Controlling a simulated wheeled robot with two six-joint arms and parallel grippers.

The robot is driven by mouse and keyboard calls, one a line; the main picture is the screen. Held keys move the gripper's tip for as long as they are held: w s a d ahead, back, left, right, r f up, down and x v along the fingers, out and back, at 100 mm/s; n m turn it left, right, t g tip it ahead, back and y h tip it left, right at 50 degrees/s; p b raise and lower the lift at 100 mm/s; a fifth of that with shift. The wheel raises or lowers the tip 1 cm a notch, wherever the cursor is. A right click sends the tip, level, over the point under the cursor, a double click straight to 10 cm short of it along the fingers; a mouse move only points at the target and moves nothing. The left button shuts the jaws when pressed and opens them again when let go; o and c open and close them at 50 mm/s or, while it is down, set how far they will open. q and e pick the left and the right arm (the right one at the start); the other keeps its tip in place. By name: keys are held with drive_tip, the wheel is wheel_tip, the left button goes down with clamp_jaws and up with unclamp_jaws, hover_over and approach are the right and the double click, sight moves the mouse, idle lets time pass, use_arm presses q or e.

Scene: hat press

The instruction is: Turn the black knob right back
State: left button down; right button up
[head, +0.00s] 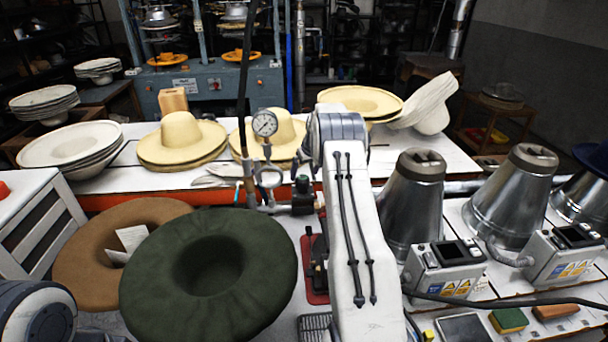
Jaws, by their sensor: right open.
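A small black knob (302,184) sits on the valve fitting below the round pressure gauge (265,123), at the back of the bench in the middle of the head view. My right arm reaches up through the middle and bends over just right of the knob. My right gripper (301,164) is open, close above the knob, and mostly hidden by my arm. I cannot tell whether its fingers touch the knob. Part of my left arm shows at the bottom left corner; its gripper is out of view.
A dark green hat (210,265) and a brown hat (80,250) lie left of my right arm. A red tray (308,290) is beside the arm. Metal cones (412,205) and control boxes (450,265) stand on the right. Pale hats (182,140) line the table behind.

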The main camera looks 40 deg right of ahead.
sight(304, 177)
drive_tip(key=shift+p+x, duration=0.3)
drive_tip(key=shift+x, duration=1.35)
drive_tip(key=shift+a, duration=0.1)
drive_tip(key=c, duration=1.4)
drive_tip(key=shift+f+n+y+b, duration=0.15)
drive_tip(key=shift+n+y+b, duration=0.15)
drive_tip(key=shift+n+b, duration=0.9)
drive_tip(key=shift+b, duration=0.05)
drive_tip(key=shift+d+n+y, duration=0.2)
drive_tip(key=shift+n+y, duration=0.3)
drive_tip(key=shift+n, duration=0.2)
drive_tip(key=shift+r+n+y, duration=0.2)
drive_tip(key=shift+n+y, duration=0.1)
drive_tip(key=shift+n, duration=0.6)
drive_tip(key=shift+n+p, duration=0.3)
drive_tip(key=shift+p, duration=0.05)
